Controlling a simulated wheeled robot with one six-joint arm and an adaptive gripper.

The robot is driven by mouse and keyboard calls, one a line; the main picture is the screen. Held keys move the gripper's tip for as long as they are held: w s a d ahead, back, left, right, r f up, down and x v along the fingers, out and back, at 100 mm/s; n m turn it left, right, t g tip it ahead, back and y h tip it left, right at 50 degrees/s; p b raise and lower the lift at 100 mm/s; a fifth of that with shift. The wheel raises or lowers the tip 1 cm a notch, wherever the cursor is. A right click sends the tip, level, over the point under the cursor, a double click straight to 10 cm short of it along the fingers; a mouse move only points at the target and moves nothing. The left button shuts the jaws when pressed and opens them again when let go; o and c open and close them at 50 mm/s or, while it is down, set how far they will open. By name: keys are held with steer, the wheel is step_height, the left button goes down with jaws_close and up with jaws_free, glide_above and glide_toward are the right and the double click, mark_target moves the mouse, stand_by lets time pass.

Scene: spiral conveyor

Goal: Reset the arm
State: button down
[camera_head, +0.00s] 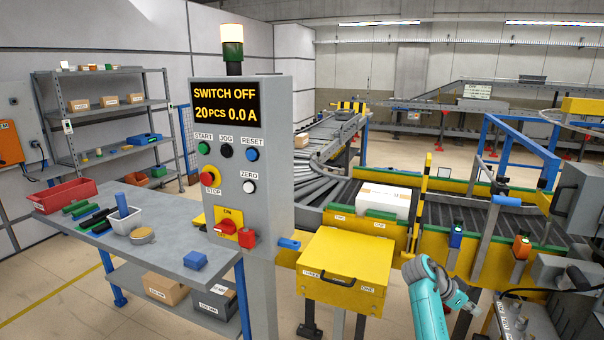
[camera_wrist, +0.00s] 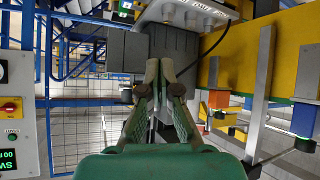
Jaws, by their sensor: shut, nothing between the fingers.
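My gripper (camera_head: 462,303) is at the lower right in the head view, at the end of my teal arm, in front of the yellow conveyor side. In the wrist view my gripper (camera_wrist: 164,72) points up the picture with its two fingertips close together. It is shut with nothing between the fingers. It appears apart from the things around it.
A grey control panel (camera_head: 271,170) reads SWITCH OFF. A yellow box cover (camera_head: 340,262) stands left of my arm. A white carton (camera_head: 384,199) lies on the conveyor. A workbench (camera_head: 165,262) with trays is at left. A grey box (camera_head: 580,203) is at far right.

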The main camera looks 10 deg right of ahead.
steer(key=s+a+f+n+t+y, duration=0.1)
steer(key=s+a+f+n+t, duration=0.2)
steer(key=f, duration=0.4)
steer(key=s+a+f+n+t, duration=0.1)
steer(key=s+a+f+n, duration=0.15)
steer(key=a+f, duration=0.35)
steer(key=s+a+f+n+t+y, duration=0.1)
steer(key=s+a+f+n+t, duration=0.15)
steer(key=f, duration=0.55)
steer(key=s+a+f+n+t+y, duration=0.2)
steer(key=s+a+f+n, duration=0.1)
steer(key=s+a, duration=0.45)
steer(key=s+a+f+n+t+y, duration=0.1)
steer(key=s+a+f+n+t, duration=0.1)
steer(key=s+a+f, duration=0.4)
steer(key=s+a+r+n+t+y, duration=0.2)
steer(key=s+a+r, duration=0.3)
steer(key=s, duration=0.5)
steer(key=s+a+r+n+t+y, duration=0.1)
steer(key=s+a+r+n+y, duration=0.1)
steer(key=s+a+r, duration=0.55)
steer(key=s+a+r+n+t+y, duration=0.1)
steer(key=s+r+t, duration=0.2)
steer(key=s+r, duration=1)
step_height(320, 180, up, 4)
steer(key=shift+f+n, duration=0.1)
steer(key=shift+n, duration=0.2)
